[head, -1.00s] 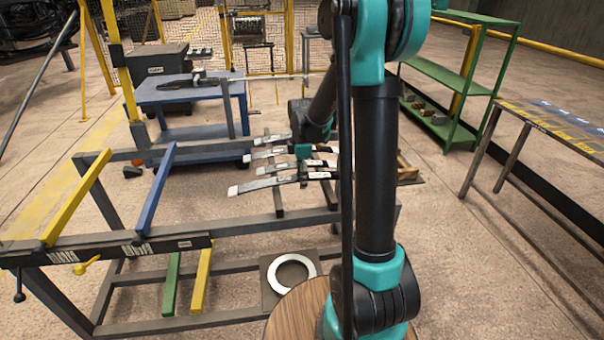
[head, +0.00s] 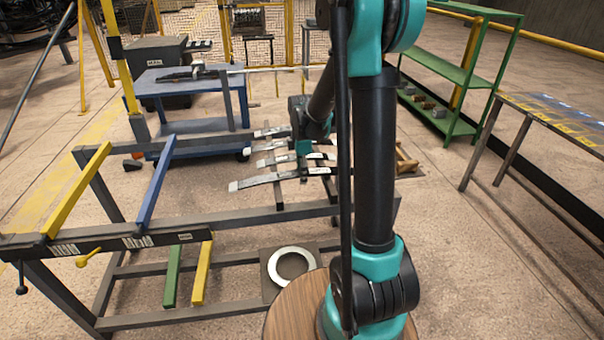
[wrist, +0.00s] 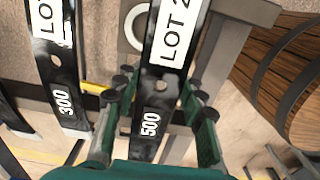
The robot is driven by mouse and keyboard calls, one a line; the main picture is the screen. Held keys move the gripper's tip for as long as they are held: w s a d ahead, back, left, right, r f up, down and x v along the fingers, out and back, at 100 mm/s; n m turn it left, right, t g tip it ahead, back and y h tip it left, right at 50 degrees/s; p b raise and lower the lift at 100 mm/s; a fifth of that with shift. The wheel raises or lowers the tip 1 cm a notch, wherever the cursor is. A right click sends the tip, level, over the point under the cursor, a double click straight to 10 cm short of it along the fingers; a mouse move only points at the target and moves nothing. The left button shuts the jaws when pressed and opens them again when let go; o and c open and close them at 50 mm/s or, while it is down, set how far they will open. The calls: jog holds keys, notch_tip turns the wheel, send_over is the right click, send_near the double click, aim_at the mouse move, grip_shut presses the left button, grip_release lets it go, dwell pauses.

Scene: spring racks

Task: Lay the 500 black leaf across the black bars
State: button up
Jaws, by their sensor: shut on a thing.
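In the wrist view my gripper (wrist: 158,125) has a finger on each side of the black leaf marked 500 (wrist: 150,124) and is shut on it. The leaf also bears a white LOT label. A second black leaf marked 300 (wrist: 63,101) lies beside it on the left. In the head view several dark leaves with pale ends, one at the front (head: 262,180), lie crosswise near two dark bars (head: 279,192). My gripper (head: 303,150) is over their right part, partly hidden by my arm. I cannot tell whether the held leaf is clear of the bars.
A grey frame carries a yellow bar (head: 75,190) and a blue bar (head: 155,185) at left. Lower are a green bar (head: 173,275) and a white ring (head: 292,264). A blue cart (head: 185,85) stands behind. A green shelf (head: 450,68) and a table (head: 555,118) stand right.

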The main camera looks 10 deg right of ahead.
jog(key=shift+f, duration=0.7)
dwell(0.3)
jog(key=o, duration=1.4)
notch_tip(320, 180, up, 12)
jog(key=shift+f, duration=0.1)
jog(key=s+d+f+m+t, duration=0.1)
jog(key=s+f+m, duration=0.2)
jog(key=s+m, duration=0.3)
jog(key=s+d+f+m+t, duration=0.1)
jog(key=s+f+m, duration=0.2)
jog(key=s+m, duration=0.3)
jog(key=s+d+f+m+t, duration=0.2)
jog(key=s+m, duration=0.4)
jog(key=s, duration=0.4)
jog(key=shift+f, duration=0.85)
